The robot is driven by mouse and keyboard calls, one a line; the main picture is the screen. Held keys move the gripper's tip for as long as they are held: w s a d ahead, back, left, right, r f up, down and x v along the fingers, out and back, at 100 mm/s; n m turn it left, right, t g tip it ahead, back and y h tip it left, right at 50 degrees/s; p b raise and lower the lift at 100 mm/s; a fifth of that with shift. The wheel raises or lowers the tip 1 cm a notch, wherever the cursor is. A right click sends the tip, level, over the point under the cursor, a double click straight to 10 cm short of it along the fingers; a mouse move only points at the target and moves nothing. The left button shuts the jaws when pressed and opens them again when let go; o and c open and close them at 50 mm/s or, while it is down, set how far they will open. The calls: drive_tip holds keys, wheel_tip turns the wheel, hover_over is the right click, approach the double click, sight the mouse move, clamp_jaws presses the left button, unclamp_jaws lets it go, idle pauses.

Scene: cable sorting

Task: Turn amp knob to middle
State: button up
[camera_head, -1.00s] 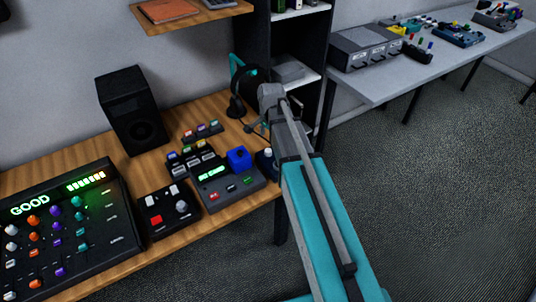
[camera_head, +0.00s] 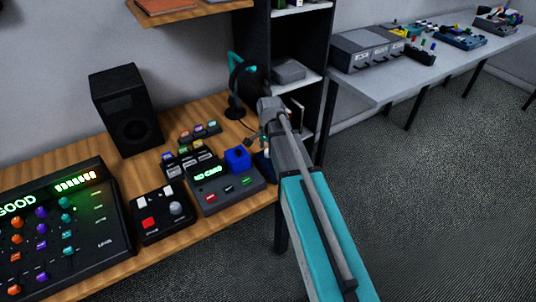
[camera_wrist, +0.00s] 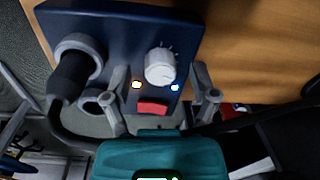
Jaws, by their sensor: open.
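The amp (camera_wrist: 120,45) is a dark blue box that fills the upper middle of the wrist view. Its white knob (camera_wrist: 160,68) has tick marks around it; I cannot tell where it points. Below the knob are a yellowish light, a blue light and a red switch (camera_wrist: 152,107). My gripper (camera_wrist: 158,94) is open and empty, one finger on each side of the amp's lower part. The knob shows between and slightly above the fingers; I see no contact. In the head view the amp (camera_head: 264,166) is a dark blue sliver, mostly hidden behind my arm.
A thick dark cable plug (camera_wrist: 72,75) sits in a jack on the amp's left. A headset (camera_head: 240,88) on a stand is behind. The wooden desk (camera_head: 190,237) ends at the front.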

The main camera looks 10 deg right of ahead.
drive_tip(key=shift+f, duration=0.35)
clamp_jaws()
idle(0.3)
drive_tip(key=shift+n, duration=1.4)
